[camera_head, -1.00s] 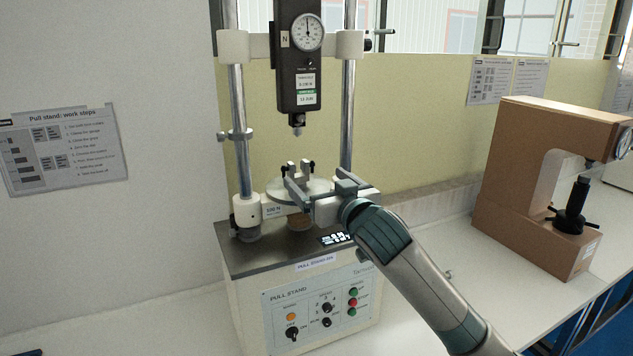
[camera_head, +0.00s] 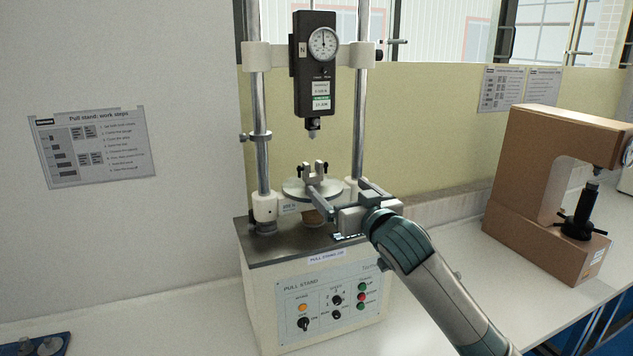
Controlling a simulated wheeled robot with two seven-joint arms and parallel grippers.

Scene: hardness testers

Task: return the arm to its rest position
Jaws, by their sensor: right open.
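My right gripper (camera_head: 338,194) is open, in front of the pull stand's round plate (camera_head: 297,188). Its arm comes in from the lower right. A small clamp (camera_head: 315,174) with two dark knobs stands upright on the plate, just beyond the fingertips, and nothing shows between the fingers. The pull stand (camera_head: 262,285) has a control panel with knobs and buttons, partly hidden on the right by my arm. A black force gauge (camera_head: 314,85) with a round dial hangs between the two posts above the plate. My left gripper is not in view.
A brown C-shaped hardness tester (camera_head: 520,180) stands on the bench at the right. A blue board with round pieces (camera_head: 38,346) lies at the lower left. A work-step sheet (camera_head: 95,147) hangs on the wall.

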